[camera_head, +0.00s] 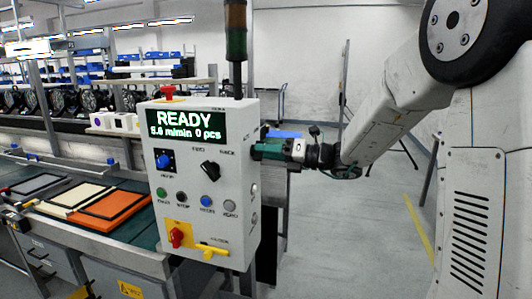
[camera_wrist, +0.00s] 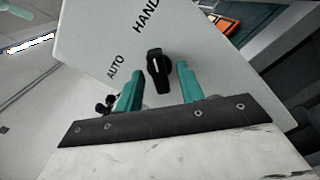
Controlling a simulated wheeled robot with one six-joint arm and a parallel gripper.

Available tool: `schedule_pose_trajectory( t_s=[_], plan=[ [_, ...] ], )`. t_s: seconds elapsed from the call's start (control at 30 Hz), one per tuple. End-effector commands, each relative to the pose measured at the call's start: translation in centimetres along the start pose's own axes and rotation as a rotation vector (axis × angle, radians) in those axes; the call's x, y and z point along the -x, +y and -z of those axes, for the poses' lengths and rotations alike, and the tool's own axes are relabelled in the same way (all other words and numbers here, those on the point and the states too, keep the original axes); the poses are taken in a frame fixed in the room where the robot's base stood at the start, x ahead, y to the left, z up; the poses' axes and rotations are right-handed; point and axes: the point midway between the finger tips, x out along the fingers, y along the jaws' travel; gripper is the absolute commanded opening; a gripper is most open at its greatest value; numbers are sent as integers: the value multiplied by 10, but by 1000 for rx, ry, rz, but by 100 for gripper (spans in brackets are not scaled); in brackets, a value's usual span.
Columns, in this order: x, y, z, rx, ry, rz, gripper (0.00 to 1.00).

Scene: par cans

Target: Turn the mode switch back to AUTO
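The mode switch (camera_wrist: 158,72) is a black knob with a white mark, on a pale panel (camera_wrist: 90,35) in the wrist view. The word AUTO (camera_wrist: 117,67) is printed to its left and HAND (camera_wrist: 147,15) above it. The white mark is at the knob's upper end, which points up, nearer HAND than AUTO. My gripper (camera_wrist: 159,78) has its teal fingers apart on either side of the knob, with gaps showing. In the head view my gripper (camera_head: 272,149) is at the right side of the white control box (camera_head: 235,215); the mode switch cannot be made out there.
The box front carries a READY display (camera_head: 186,124), a blue knob (camera_head: 165,160), a black selector (camera_head: 210,170), several buttons, a red knob (camera_head: 177,237) and a yellow handle (camera_head: 210,249). A signal tower (camera_head: 236,30) stands above it. A conveyor with framed panels (camera_head: 110,208) is left; open floor is right.

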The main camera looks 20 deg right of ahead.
Motion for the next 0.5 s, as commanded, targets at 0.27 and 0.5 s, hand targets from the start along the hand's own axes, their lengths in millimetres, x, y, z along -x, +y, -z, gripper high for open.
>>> schedule_pose_trajectory(
  t_s=[0.27,0.5],
  plan=[
    [-5,0,0,1,0,-1,38],
    [-5,0,0,1,0,-1,0]
  ],
)
